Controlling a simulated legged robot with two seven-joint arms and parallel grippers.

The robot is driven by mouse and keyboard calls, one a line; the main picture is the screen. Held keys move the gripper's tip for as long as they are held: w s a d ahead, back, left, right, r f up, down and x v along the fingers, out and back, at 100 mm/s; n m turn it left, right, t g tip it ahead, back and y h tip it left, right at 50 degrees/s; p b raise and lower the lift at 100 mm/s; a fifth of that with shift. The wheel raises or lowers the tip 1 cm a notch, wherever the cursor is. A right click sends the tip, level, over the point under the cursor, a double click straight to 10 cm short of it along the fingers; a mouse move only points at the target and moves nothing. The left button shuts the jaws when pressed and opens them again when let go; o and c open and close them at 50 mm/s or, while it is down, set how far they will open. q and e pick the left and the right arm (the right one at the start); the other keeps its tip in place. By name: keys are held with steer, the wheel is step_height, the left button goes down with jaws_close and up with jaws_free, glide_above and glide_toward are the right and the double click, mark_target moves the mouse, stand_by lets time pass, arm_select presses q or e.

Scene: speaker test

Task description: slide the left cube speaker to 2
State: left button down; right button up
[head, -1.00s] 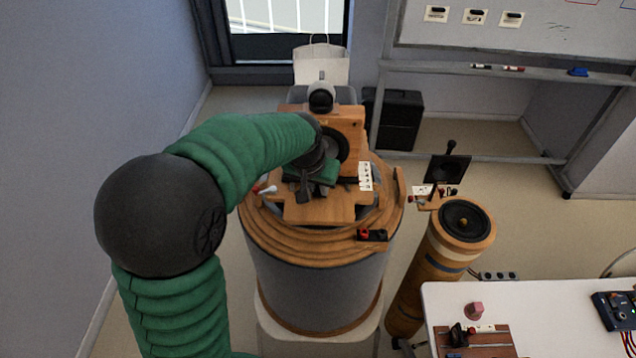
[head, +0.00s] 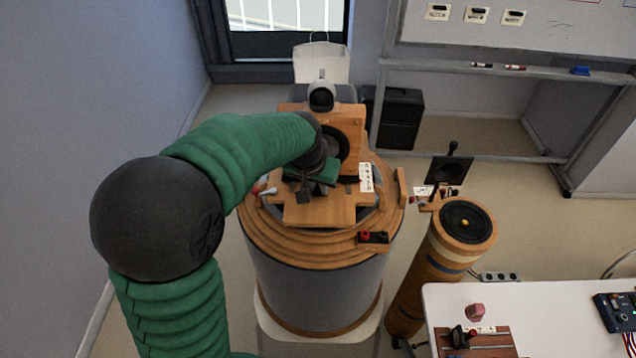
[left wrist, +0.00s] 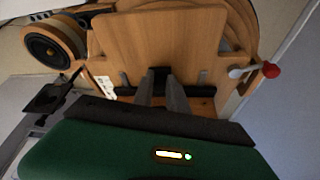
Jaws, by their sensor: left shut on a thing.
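The left cube speaker (head: 352,118) is a light wooden box with a dark round cone, standing on top of a large round wood-and-grey cabinet (head: 318,278). A wooden plate (head: 318,213) lies in front of it, and a white label strip (head: 366,178) with small dark marks is at its right; the marks are too small to read. My left gripper (head: 304,194) reaches in from the left over the plate. In the left wrist view its fingers (left wrist: 163,92) are shut on a small black handle (left wrist: 158,76) at the plate's edge. The right gripper is out of view.
A lever with a red knob (left wrist: 270,70) sticks out beside the plate. Red and black terminals (head: 373,237) sit on the cabinet's front rim. A slim column speaker (head: 440,257) stands to the right, and a white table (head: 560,300) is at lower right.

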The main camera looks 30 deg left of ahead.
arm_select(q)
steer(key=shift+w+a+r, duration=0.1)
steer(key=shift+w+r, duration=0.3)
steer(key=shift+w, duration=0.05)
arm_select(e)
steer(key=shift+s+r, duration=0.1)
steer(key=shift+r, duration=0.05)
arm_select(q)
steer(key=c, duration=1.6)
jaws_free()
steer(key=shift+o, duration=1.4)
steer(key=shift+s, duration=0.1)
steer(key=shift+s+d, duration=0.1)
steer(key=shift+d, duration=0.2)
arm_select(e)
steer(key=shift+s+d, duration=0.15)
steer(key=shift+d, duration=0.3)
